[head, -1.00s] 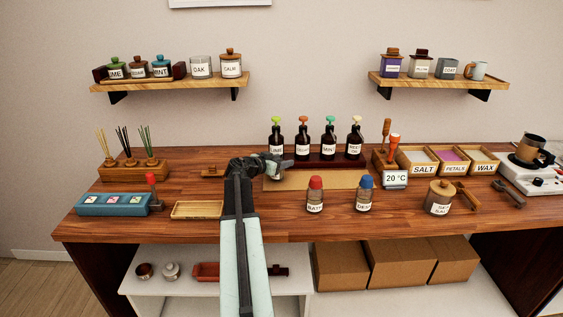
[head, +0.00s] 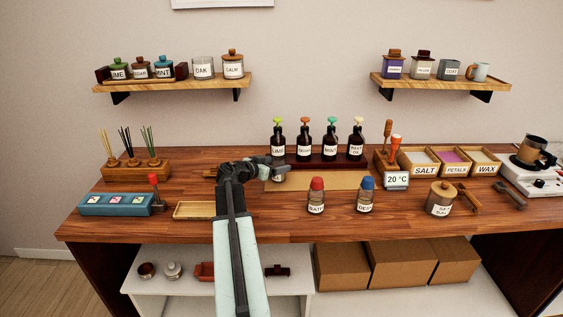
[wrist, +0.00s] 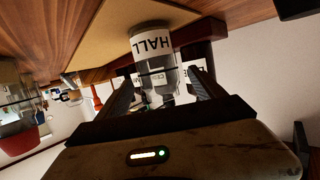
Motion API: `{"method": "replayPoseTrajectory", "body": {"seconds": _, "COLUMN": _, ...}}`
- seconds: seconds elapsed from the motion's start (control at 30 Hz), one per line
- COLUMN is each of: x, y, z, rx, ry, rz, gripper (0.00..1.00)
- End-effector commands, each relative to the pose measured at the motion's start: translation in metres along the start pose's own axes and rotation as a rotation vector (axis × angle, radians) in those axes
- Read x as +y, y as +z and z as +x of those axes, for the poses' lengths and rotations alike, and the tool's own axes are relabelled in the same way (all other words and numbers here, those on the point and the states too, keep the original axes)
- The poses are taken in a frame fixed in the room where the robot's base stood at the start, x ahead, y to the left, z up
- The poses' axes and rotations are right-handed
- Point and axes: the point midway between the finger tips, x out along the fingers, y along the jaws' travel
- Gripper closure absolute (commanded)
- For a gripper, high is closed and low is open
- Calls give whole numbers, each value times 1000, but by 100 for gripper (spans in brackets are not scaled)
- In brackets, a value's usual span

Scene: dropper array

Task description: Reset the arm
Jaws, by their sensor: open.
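My gripper (head: 282,166) is above the left end of the tan mat (head: 325,183), in front of the dropper bottles. In the wrist view its jaws (wrist: 160,84) are open. A clear bottle labelled HALL (wrist: 151,47) shows between and beyond the fingertips, upside down in that picture; I cannot tell whether either finger touches it. In the head view this bottle (head: 280,177) is mostly hidden by my gripper. My arm reaches up from the bottom of the picture over the worktop's front edge.
Several dark dropper bottles (head: 331,141) stand in a row behind the mat. A red-capped bottle (head: 316,200) and a blue-capped bottle (head: 365,199) stand in front of it. A wooden tray (head: 193,210) lies left of my arm. Bare worktop (head: 270,222) shows right of my arm.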

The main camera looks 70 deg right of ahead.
Motion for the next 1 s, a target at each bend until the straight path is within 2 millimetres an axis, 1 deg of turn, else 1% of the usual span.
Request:
{"method": "replayPoseTrajectory", "body": {"seconds": 0.03, "x": 1, "y": -3, "z": -13, "rx": 0, "ry": -3, "rz": 0, "gripper": 22}}
{"method": "replayPoseTrajectory", "body": {"seconds": 0.1, "x": 1, "y": -2, "z": -24, "rx": 0, "ry": -2, "rz": 0, "gripper": 22}}
{"method": "replayPoseTrajectory", "body": {"seconds": 0.17, "x": 1, "y": -1, "z": -29, "rx": 0, "ry": -1, "rz": 1, "gripper": 22}}
{"method": "replayPoseTrajectory", "body": {"seconds": 0.43, "x": 0, "y": 0, "z": -30, "rx": 0, "ry": 0, "rz": 1, "gripper": 22}}
{"method": "replayPoseTrajectory", "body": {"seconds": 0.5, "x": 0, "y": -3, "z": -31, "rx": 0, "ry": 0, "rz": 1, "gripper": 22}}
{"method": "replayPoseTrajectory", "body": {"seconds": 0.57, "x": 0, "y": -12, "z": -33, "rx": 0, "ry": 0, "rz": 1, "gripper": 22}}
{"method": "replayPoseTrajectory", "body": {"seconds": 0.7, "x": 0, "y": -41, "z": -42, "rx": 0, "ry": 0, "rz": 1, "gripper": 22}}
{"method": "replayPoseTrajectory", "body": {"seconds": 0.8, "x": 0, "y": -58, "z": -48, "rx": 0, "ry": 0, "rz": 1, "gripper": 22}}
{"method": "replayPoseTrajectory", "body": {"seconds": 1.0, "x": 0, "y": -81, "z": -55, "rx": 0, "ry": 0, "rz": 1, "gripper": 22}}
